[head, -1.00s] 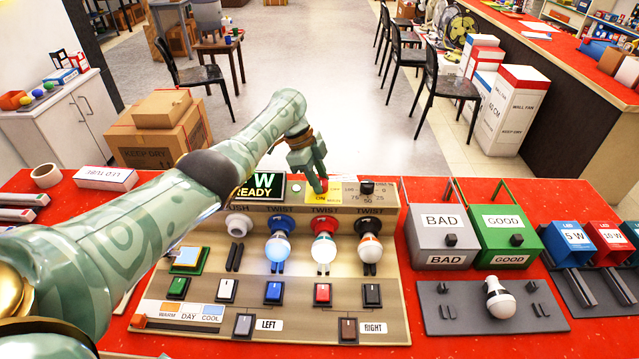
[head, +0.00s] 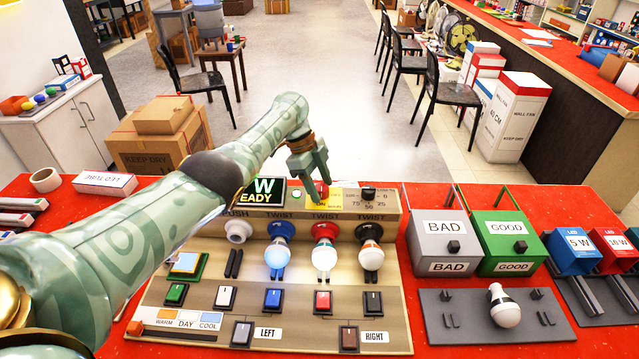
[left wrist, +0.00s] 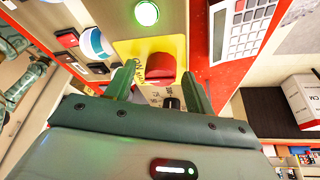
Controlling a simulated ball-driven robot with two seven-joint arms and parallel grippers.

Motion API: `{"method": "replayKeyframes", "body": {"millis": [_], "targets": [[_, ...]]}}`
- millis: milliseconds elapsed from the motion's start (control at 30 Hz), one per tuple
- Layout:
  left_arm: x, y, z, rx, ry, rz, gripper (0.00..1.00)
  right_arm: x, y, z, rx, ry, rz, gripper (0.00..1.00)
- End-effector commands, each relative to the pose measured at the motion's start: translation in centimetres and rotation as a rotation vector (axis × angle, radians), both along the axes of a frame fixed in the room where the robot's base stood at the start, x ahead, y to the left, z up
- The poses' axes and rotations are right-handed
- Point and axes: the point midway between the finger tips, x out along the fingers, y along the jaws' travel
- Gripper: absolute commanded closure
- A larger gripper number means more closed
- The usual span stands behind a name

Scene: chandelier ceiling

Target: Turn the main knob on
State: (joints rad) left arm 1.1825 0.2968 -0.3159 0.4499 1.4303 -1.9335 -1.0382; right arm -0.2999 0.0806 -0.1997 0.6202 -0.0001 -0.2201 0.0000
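The main knob is a red knob (left wrist: 162,70) on a yellow plate (left wrist: 128,48), in the middle of the left wrist view. My left gripper (head: 319,192) is over that plate, pointing down. In the left wrist view its two green fingers (left wrist: 159,76) are spread, one on each side of the knob, with gaps visible. Whether either finger touches the knob I cannot tell. My right gripper is not in view.
A green lamp (left wrist: 146,13) and a small black knob (head: 368,193) flank the plate. Bulbs, including a blue-collared one (head: 279,250), are in front. Grey BAD (head: 445,238) and green GOOD (head: 508,240) boxes stand right.

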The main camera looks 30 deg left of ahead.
Motion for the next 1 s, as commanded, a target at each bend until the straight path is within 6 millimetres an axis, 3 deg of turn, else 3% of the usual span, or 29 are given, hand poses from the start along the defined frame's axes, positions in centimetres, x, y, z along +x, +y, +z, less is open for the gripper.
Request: {"method": "replayKeyframes", "body": {"millis": [167, 267, 700, 1000], "targets": [[0.0, 0.1, 0.4, 0.0, -0.002, 0.001, 0.46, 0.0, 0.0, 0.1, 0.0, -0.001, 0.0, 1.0], [0.1, 0.5, 1.6, 0.0, -0.003, 0.001, 0.46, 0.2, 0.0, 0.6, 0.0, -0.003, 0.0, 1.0], [-0.1, 4.8, 11.8, 0.0, -0.003, 0.002, 0.46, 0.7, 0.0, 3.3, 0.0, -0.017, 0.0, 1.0], [-0.2, 6.2, 14.9, 0.0, 0.001, 0.0, 0.46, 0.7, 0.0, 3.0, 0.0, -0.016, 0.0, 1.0]]}}
